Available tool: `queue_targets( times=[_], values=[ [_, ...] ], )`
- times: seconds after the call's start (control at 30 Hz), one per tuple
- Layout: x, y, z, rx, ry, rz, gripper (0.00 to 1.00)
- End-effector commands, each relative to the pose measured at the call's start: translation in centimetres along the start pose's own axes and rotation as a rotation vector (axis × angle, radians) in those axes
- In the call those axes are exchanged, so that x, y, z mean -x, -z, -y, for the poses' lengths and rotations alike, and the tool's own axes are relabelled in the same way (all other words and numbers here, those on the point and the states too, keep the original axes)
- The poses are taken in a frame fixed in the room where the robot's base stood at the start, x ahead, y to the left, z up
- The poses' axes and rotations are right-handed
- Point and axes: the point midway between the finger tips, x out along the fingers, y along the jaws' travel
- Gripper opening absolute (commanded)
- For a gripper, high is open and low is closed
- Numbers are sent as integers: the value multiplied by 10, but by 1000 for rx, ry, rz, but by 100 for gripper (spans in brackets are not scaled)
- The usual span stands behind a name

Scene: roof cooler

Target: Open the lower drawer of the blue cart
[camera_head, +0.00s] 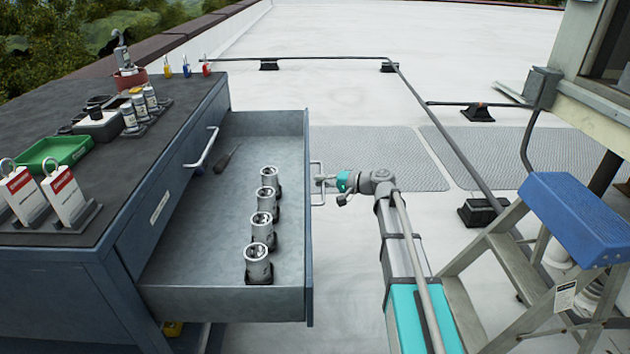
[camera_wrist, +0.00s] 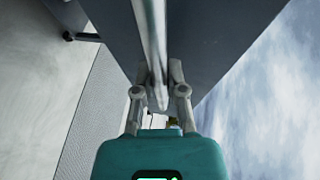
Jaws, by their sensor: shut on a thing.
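The blue cart (camera_head: 60,285) stands at the left. Its lower drawer (camera_head: 190,250) is pulled far out to the right, with its inside in plain view. Several silver cylinders (camera_head: 262,228) stand in a row in it, and a dark screwdriver (camera_head: 228,157) lies near its back. The upper drawer, with its own handle (camera_head: 203,150), is shut. My gripper (camera_head: 326,181) is shut on the lower drawer's handle (camera_head: 317,197) at the outside of the drawer front. In the wrist view my gripper (camera_wrist: 160,82) has its fingers around the handle bar (camera_wrist: 150,35), against the dark front.
The cart top holds a green tray (camera_head: 54,153), red-and-white tags (camera_head: 66,196) and several small canisters. A stepladder (camera_head: 560,215) with a blue top stands at the right. A pipe (camera_head: 440,130) on dark blocks crosses the floor. Grey mats (camera_head: 372,147) lie beyond my arm.

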Motion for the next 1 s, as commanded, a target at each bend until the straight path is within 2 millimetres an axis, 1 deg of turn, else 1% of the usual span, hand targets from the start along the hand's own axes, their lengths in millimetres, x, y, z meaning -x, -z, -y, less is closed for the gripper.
queue_targets(
  times=[0.03,0.43,0.47,0.6,0.63,1.0],
  values=[
    [-3,4,2,0,4,-5,0],
    [-13,-3,4,2,6,13,0],
    [-14,-3,4,2,6,13,21],
    [-14,-5,4,3,5,16,47],
    [-14,-5,4,3,5,17,51],
    [-14,-7,4,4,4,20,51]
  ],
)
